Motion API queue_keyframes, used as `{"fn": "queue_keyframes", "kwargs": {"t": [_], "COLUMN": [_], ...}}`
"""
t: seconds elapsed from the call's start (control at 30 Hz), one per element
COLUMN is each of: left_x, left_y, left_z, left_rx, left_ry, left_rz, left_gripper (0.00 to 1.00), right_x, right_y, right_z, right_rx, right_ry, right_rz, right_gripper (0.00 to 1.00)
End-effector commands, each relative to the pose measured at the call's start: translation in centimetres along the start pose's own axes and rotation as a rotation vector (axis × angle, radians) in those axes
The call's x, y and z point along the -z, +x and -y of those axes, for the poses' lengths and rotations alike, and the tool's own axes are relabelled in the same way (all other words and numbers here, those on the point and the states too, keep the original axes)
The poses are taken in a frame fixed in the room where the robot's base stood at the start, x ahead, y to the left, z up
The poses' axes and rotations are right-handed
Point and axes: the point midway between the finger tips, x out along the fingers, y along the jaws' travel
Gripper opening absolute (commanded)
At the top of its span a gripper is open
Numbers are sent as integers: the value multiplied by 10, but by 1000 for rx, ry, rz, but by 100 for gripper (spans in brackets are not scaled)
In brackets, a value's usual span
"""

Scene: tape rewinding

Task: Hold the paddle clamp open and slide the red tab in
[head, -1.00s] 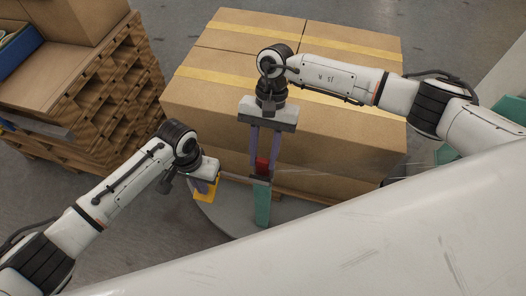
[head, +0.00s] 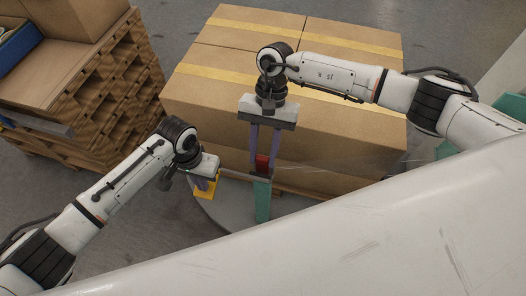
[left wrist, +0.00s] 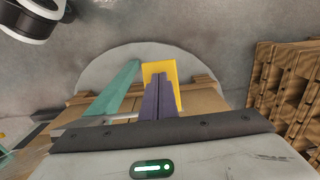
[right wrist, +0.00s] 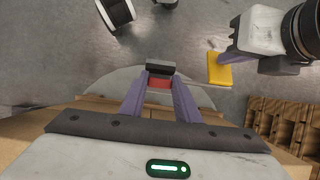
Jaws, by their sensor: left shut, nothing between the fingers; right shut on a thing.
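The red tab (head: 262,163) is between the fingers of my right gripper (head: 263,169), just above the top of a teal post (head: 262,202). In the right wrist view the red tab (right wrist: 160,83) sits between the fingertips against a dark block (right wrist: 160,68). Whether the tab is inside the clamp's jaws cannot be told. The yellow paddle (head: 206,189) is left of the post; it also shows in the left wrist view (left wrist: 153,68). My left gripper (head: 202,184) is shut and empty, its fingertips over the paddle, seemingly touching it. Its fingers cover part of the paddle.
Large taped cartons (head: 290,85) stand behind the post on a pallet, above a round grey turntable (head: 225,212). Faint clear film runs right from the tab. Stacked wooden pallets (head: 115,95) stand at the left. Grey floor lies between them and the turntable.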

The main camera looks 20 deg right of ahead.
Motion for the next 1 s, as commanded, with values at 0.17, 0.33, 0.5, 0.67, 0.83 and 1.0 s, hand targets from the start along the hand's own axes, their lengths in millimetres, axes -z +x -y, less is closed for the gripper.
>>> {"fn": "queue_keyframes", "kwargs": {"t": [0.17,0.33,0.5,0.67,0.83,1.0], "left_x": [2,2,2,1,1,1], "left_y": [0,0,0,0,0,0], "left_z": [0,0,0,0,0,0], "left_rx": [-1,-1,-1,-1,-1,-1], "left_ry": [0,0,0,0,0,0], "left_rz": [-5,-5,-5,-5,-5,-5], "left_gripper": [0,0,0,0,0,0], "right_x": [1,3,4,5,5,5], "right_y": [4,7,10,11,11,11], "right_z": [0,0,0,0,0,0], "right_rx": [0,-1,-1,-1,-1,0], "right_ry": [0,1,0,-1,-1,0], "right_rz": [0,0,0,0,0,0], "right_gripper": [8,8,8,41,51,63]}}
